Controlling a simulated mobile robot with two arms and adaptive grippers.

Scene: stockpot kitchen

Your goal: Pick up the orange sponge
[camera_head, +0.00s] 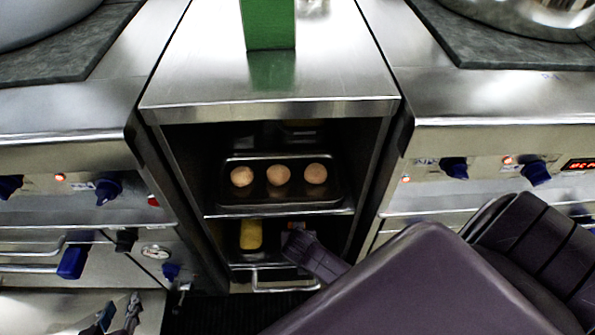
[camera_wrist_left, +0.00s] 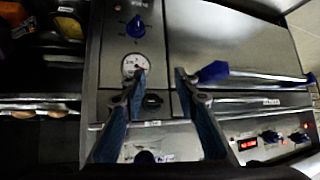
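A small orange patch, likely the orange sponge (camera_head: 298,227), shows on the low shelf under the steel counter, mostly hidden by my right arm. An orange shape (camera_wrist_left: 22,29) also shows at the top left corner of the left wrist view. My right arm's purple end (camera_head: 312,254) reaches into that shelf beside the orange patch. Its fingers cannot be made out, nor can any contact with the sponge. My left gripper (camera_head: 120,314) is low at the left in the head view. In the left wrist view (camera_wrist_left: 160,78) its fingers are apart with nothing between them.
A yellow object (camera_head: 250,234) lies on the low shelf, left of the orange patch. A dark tray (camera_head: 232,203) with three round tan items is on the shelf above. A green block (camera_head: 270,25) stands on the counter. Stoves with blue knobs (camera_head: 108,190) flank the shelves.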

